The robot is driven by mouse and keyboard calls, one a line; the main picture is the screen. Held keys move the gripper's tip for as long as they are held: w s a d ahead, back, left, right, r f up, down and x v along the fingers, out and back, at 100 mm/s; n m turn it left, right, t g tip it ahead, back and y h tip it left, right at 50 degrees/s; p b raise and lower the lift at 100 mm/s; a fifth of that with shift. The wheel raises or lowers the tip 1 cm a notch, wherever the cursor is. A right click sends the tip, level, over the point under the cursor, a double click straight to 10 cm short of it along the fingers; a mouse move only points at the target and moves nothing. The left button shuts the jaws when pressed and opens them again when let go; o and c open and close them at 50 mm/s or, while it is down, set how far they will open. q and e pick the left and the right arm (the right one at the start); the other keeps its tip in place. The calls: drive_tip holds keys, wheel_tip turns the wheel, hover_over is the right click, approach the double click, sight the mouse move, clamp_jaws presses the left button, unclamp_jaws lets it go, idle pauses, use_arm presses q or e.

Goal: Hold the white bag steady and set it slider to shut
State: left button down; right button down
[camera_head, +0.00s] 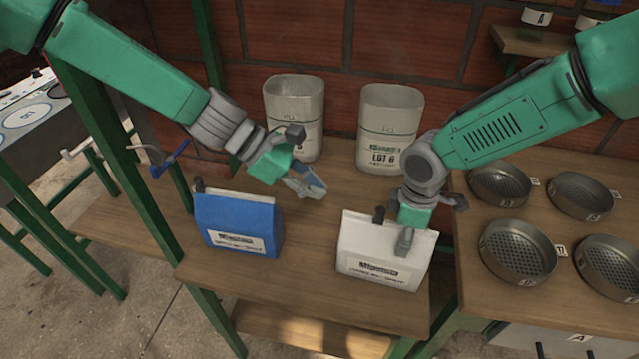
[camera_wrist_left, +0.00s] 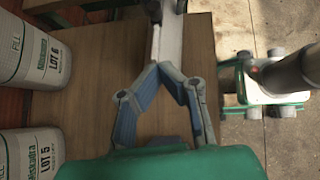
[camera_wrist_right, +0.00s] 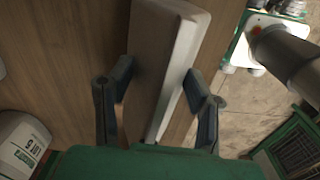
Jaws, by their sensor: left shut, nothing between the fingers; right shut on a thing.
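The white bag (camera_head: 380,262) stands upright on the wooden table, its label facing front; its top edge shows in the left wrist view (camera_wrist_left: 172,38). A dark slider (camera_head: 379,214) sits on that top edge, left of my right gripper. My right gripper (camera_head: 405,240) is shut on the white bag's upper part, with the bag between its fingers in the right wrist view (camera_wrist_right: 158,85). My left gripper (camera_head: 312,190) is shut and empty, above the table between the blue bag and the white bag, apart from both. Its fingertips meet near the white bag in the left wrist view (camera_wrist_left: 163,70).
A blue bag (camera_head: 238,222) with its own dark slider stands to the left. Two pale containers (camera_head: 391,128) stand at the back by the brick wall. Several round sieves (camera_head: 518,250) lie on the right table. A green post rises on the left.

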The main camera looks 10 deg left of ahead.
sight(382, 213)
drive_tip(key=shift+s+f, duration=0.25)
use_arm(q)
drive_tip(key=x, duration=0.3)
drive_tip(key=d+r+x, duration=0.1)
drive_tip(key=x, duration=0.5)
drive_tip(key=shift+d+r, duration=0.15)
drive_tip(key=shift+r, duration=0.1)
drive_tip(key=shift+w+d, duration=0.15)
drive_tip(key=shift+d, duration=0.35)
drive_tip(key=shift+s+d, duration=0.1)
drive_tip(key=shift+d, duration=0.8)
drive_tip(key=shift+s+d, duration=0.15)
drive_tip(key=shift+d, duration=0.7)
